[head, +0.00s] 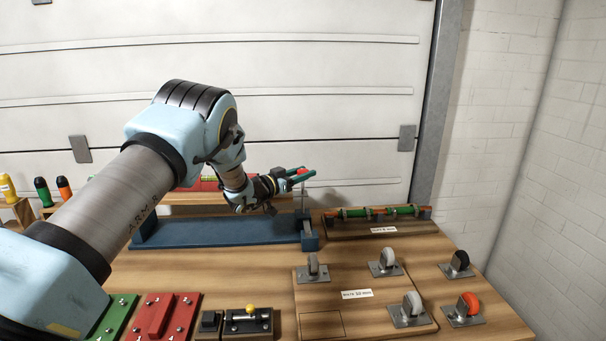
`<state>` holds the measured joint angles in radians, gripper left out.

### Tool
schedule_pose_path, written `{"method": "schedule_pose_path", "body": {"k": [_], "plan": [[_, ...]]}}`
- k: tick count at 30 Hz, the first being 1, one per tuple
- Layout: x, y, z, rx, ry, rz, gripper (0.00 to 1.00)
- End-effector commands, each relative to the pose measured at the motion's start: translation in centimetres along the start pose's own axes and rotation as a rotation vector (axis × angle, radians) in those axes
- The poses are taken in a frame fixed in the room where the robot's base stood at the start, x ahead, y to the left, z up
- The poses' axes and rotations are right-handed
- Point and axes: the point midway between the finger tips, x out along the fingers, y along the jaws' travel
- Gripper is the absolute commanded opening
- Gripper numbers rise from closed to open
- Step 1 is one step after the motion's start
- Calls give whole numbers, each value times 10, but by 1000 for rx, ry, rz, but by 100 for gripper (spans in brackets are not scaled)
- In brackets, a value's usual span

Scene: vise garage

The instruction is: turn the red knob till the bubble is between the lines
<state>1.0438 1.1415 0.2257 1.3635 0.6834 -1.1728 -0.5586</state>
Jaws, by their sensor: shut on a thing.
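The red knob (303,171) shows as a small red spot at the right end of the blue stand (222,232). My gripper (301,174) reaches it from the left, and its green fingers are shut on the knob. A thin upright post shows below the fingers. A red level bar (186,187) lies behind my arm, with a small green vial (209,178) on it. My arm hides part of the bar. The bubble and the lines are too small to make out.
A board with a green and copper pipe (378,211) lies to the right. Several caster wheels (388,257) stand at the front right. Green (112,317) and red (170,317) plates and a yellow-knobbed latch (250,318) lie at the front. Screwdrivers (43,190) stand at the far left.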

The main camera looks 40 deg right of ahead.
Motion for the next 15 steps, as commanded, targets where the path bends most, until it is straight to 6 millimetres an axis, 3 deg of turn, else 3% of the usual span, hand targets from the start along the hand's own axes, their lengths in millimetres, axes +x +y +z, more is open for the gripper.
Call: {"method": "schedule_pose_path", "body": {"k": [15], "plan": [[0,1,5,-2,1,-127,0]]}}
